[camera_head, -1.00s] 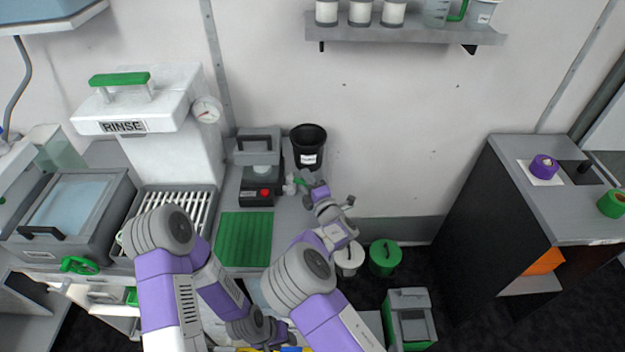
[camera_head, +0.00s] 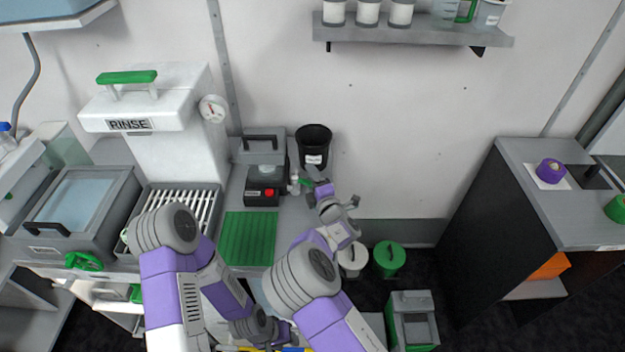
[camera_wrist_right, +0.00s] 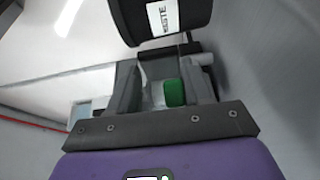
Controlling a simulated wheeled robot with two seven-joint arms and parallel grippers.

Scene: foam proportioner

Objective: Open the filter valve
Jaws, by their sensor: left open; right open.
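The filter valve shows as a small green handle (camera_head: 306,182) beside a white fitting (camera_head: 295,183), at the right side of the grey and black pump unit. In the right wrist view the green handle (camera_wrist_right: 174,93) sits between my fingers, nearer the right one. My right gripper (camera_head: 312,184) is open around the handle; its fingers (camera_wrist_right: 160,88) stand apart, and I cannot tell whether either touches it. The fitting is partly hidden by the gripper. My left gripper (camera_head: 285,336) is low at the bottom edge of the head view, open, its fingers mostly hidden.
A black labelled cup (camera_head: 314,146) stands just behind the valve, and looms close above the fingers in the wrist view. The pump unit (camera_head: 262,170) has a red button. A green mat (camera_head: 249,238) lies in front. Lidded buckets (camera_head: 389,258) stand on the floor to the right.

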